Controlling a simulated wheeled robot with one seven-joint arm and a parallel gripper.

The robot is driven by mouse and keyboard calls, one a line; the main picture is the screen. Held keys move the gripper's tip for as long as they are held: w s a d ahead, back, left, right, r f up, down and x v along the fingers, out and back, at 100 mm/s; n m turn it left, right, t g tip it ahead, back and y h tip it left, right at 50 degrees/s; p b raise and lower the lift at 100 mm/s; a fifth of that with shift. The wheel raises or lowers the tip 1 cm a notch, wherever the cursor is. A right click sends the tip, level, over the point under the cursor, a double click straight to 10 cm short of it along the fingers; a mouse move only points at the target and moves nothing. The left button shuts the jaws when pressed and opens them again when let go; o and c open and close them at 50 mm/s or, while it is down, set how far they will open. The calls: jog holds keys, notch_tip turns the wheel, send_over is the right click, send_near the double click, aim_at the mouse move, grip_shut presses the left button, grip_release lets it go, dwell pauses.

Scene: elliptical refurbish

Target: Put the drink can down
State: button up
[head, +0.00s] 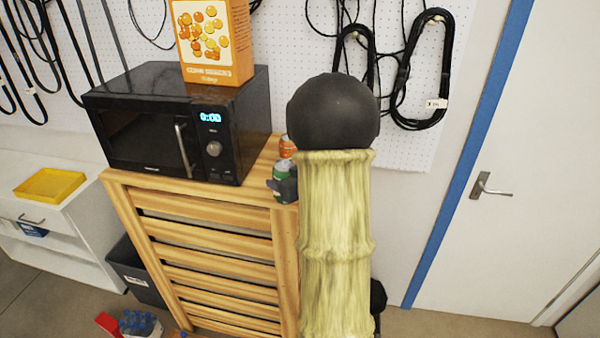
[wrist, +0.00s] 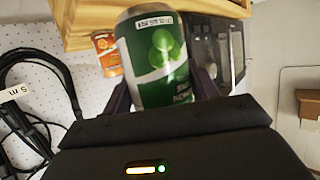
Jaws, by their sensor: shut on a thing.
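The drink can (wrist: 160,62) is green and silver with a leaf-like emblem, and it fills the upper middle of the wrist view. My gripper (wrist: 165,88) is shut on it, with a dark finger on each side. In the head view the can (head: 281,170) shows small at the right end of the wooden cabinet top, and my gripper (head: 287,187) is mostly hidden behind my arm. I cannot tell whether the can touches the wood.
An orange can (head: 287,146) stands just behind the drink can, also visible in the wrist view (wrist: 107,52). A black microwave (head: 180,120) with an orange box (head: 212,45) on top takes up most of the wooden cabinet (head: 200,190). A narrow strip of top is bare beside it.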

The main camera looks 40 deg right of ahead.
jog(key=w+a+f+b, duration=0.1)
jog(key=w+a+f, duration=0.1)
jog(key=a+f, duration=0.65)
jog(key=w+a+f+b, duration=0.1)
jog(key=w+a+f, duration=0.2)
jog(key=a+f, duration=0.5)
jog(key=s+a+f+b, duration=0.1)
jog(key=s+a+f, duration=0.1)
jog(key=f, duration=0.5)
jog(key=s+a+f+b, duration=0.1)
jog(key=s+a+f, duration=0.2)
jog(key=a+f, duration=0.2)
jog(key=shift+s+a+f, duration=0.25)
jog(key=shift+a+f, duration=0.05)
jog(key=shift+f, duration=0.65)
jog(key=shift+a, duration=0.1)
jog(key=shift+s, duration=0.1)
